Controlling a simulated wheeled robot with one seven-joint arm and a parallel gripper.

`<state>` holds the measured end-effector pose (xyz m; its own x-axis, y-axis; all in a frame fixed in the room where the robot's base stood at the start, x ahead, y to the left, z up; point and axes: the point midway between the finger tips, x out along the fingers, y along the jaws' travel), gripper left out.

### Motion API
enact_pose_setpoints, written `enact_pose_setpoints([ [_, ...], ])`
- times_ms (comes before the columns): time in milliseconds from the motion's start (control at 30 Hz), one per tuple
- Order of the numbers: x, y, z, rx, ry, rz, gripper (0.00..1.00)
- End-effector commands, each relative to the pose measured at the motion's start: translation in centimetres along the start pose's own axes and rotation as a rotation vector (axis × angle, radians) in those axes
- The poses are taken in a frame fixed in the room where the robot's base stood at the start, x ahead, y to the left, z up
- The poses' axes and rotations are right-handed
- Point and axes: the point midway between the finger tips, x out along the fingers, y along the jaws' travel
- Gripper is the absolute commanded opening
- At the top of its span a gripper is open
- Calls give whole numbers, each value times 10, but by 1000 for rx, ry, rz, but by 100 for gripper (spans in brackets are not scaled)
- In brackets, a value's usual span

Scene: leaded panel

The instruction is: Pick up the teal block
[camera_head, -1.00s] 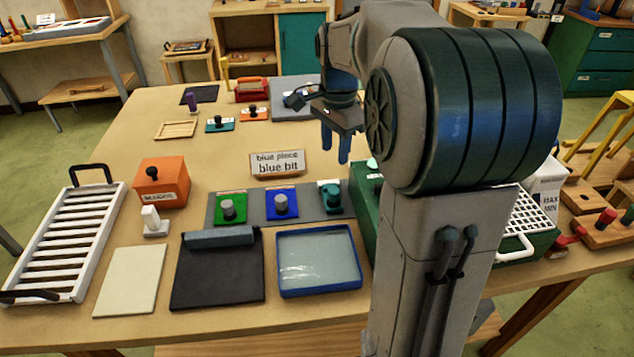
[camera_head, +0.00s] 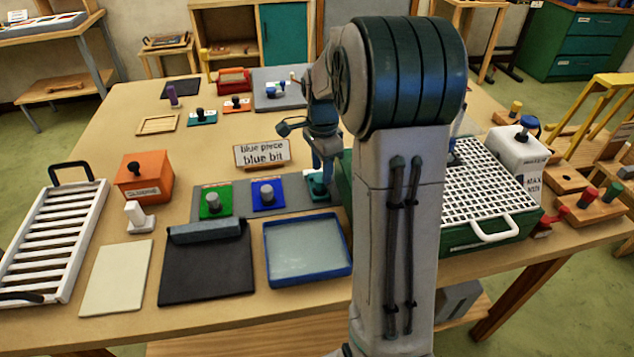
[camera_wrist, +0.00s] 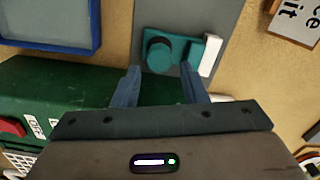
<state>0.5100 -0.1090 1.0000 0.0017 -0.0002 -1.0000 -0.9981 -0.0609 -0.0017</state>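The teal block (camera_wrist: 174,54) shows in the wrist view on a grey strip, with a round teal knob on it and a white piece at its right end. In the head view the teal block (camera_head: 316,188) sits at the right end of the grey strip (camera_head: 237,196), partly hidden by my gripper. My gripper (camera_wrist: 164,76) is open, its two blue-grey fingers apart and nothing between them. In the wrist view the fingertips lie just below the teal block's image. In the head view my gripper (camera_head: 324,168) hangs low over the block; whether it touches is unclear.
A green block (camera_head: 215,202) and a blue block (camera_head: 267,195) share the strip to the left. A sign (camera_head: 262,153) stands behind. A green box with a white grid (camera_head: 487,190) is close on the right. A blue-rimmed tray (camera_head: 350,271) lies in front.

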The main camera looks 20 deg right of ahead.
Motion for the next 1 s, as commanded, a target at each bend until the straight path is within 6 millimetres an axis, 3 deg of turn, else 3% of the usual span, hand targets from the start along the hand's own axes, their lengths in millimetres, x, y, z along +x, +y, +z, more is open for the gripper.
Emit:
enact_pose_setpoints([
  [200,32,1,1,-1,-1,4,39],
  [500,38,1,1,-1,0,1,39],
  [633,38,1,1,-1,0,1,8],
  [1000,31,0,1,-1,1,-1,8],
])
